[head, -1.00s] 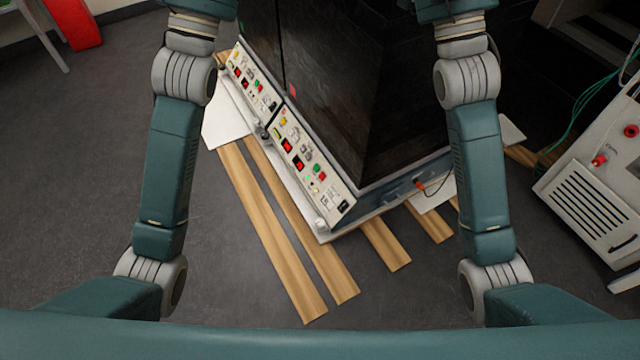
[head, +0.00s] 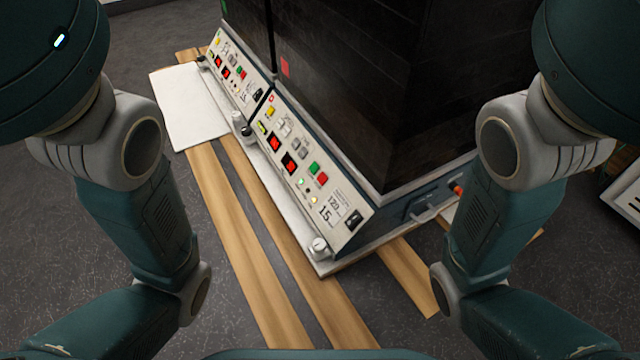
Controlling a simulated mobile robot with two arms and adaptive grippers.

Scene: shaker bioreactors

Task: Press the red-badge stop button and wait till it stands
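Two dark shaker units stand side by side, each with a pale sloped control panel at its foot. The nearer unit carries a small red badge (head: 285,68) on its dark front. Its control panel (head: 336,205) has a red button (head: 323,180) beside a green button (head: 313,168), red lit displays (head: 289,162), a small green lamp (head: 301,182) and a black switch (head: 354,219). The farther unit carries a green badge (head: 224,8) above its own similar panel (head: 236,75). Both my arms show at the sides, but neither gripper is in view. Nothing touches the buttons.
The units stand on a pale base over wooden planks (head: 236,235) on the grey floor. A white plate (head: 188,108) lies at the left of the farther panel. An orange connector (head: 456,188) sticks out of the nearer unit's side. The floor at lower left is open.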

